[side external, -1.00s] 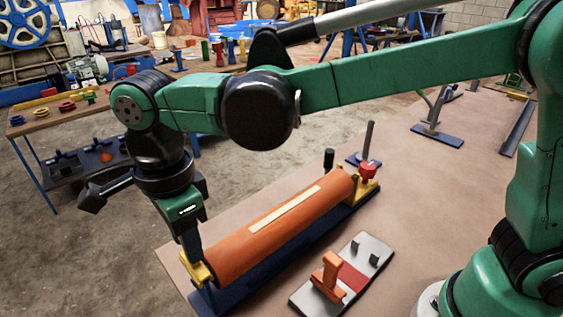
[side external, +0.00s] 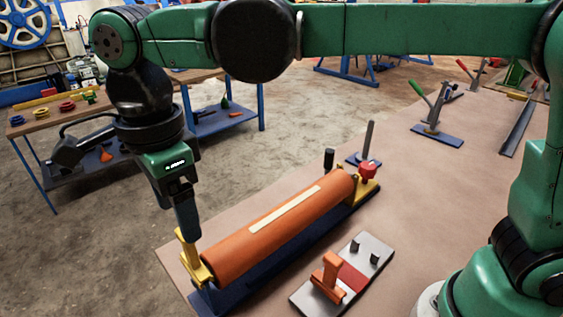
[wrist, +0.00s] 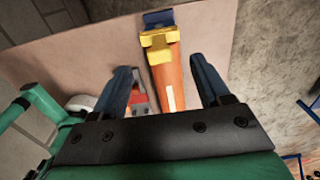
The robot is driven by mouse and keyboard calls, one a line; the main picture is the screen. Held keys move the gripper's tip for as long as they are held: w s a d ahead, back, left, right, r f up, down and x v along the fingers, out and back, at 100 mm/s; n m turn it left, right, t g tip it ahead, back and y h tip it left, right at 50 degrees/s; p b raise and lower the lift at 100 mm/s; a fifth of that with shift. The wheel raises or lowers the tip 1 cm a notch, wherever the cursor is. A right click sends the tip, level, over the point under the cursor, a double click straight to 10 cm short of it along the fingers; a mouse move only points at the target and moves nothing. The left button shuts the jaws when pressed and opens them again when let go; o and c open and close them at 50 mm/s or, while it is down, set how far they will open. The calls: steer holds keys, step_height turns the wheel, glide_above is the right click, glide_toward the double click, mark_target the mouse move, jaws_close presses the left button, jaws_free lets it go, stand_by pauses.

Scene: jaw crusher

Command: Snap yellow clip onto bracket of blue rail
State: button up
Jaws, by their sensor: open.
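The yellow clip (side external: 187,250) stands upright at the near end of the orange roller (side external: 285,225), at the bracket of the blue rail (side external: 205,298). I cannot tell whether it is fully seated. In the wrist view the clip (wrist: 160,42) lies across the roller's end, with the blue rail's end (wrist: 158,18) just beyond it. My gripper (side external: 188,232) hangs above the roller's near end, close to the clip's upper part. In the wrist view its two fingers (wrist: 160,66) are wide apart, with nothing between them in their grip.
A grey plate with an orange handle (side external: 327,278) lies right of the roller. A red knob (side external: 368,171) and a yellow bracket (side external: 368,188) are at the roller's far end. Toggle clamps (side external: 436,120) stand further back.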

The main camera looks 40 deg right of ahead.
steer(key=shift+r, duration=0.3)
steer(key=c, duration=0.3)
step_height(320, 180, up, 3)
steer(key=shift+r+n, duration=0.2)
steer(key=shift+n, duration=0.4)
jaws_close()
steer(key=shift+r, duration=0.2)
steer(key=shift+f, duration=2.85)
